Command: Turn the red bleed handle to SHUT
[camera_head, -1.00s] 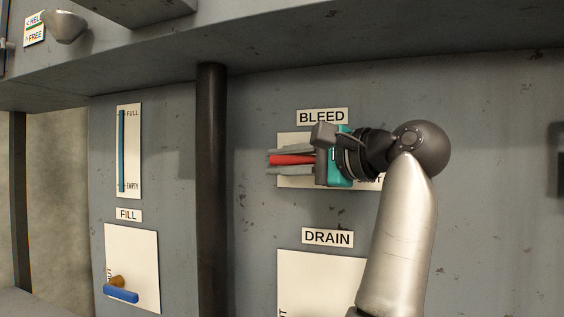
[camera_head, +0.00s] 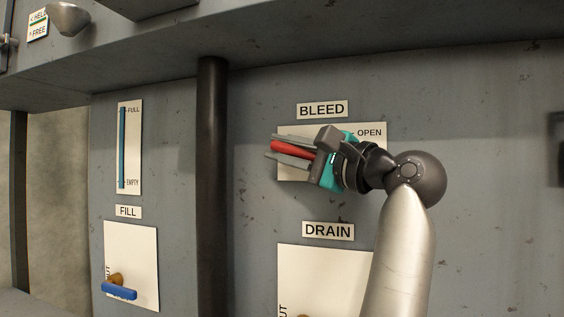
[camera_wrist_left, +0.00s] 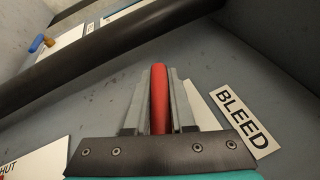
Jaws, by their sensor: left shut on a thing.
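The red bleed handle (camera_head: 290,150) lies between the fingers of my left gripper (camera_head: 285,149), which is shut on it. In the head view the handle slopes slightly, its left end higher. The bleed plate (camera_head: 292,132) is behind it, with OPEN readable at its upper right; my gripper and wrist hide much of the plate, and SHUT is not visible on it. The left wrist view also shows the red handle (camera_wrist_left: 158,98) between both fingers, and the BLEED label (camera_wrist_left: 246,117) to the right. My right gripper is not in view.
A dark vertical pipe (camera_head: 212,190) stands left of the bleed plate. The FILL plate (camera_head: 135,255) with a blue handle (camera_head: 120,291) is at lower left. The DRAIN label (camera_head: 328,231) and its plate (camera_head: 315,275) are below. A ledge (camera_head: 330,40) runs above.

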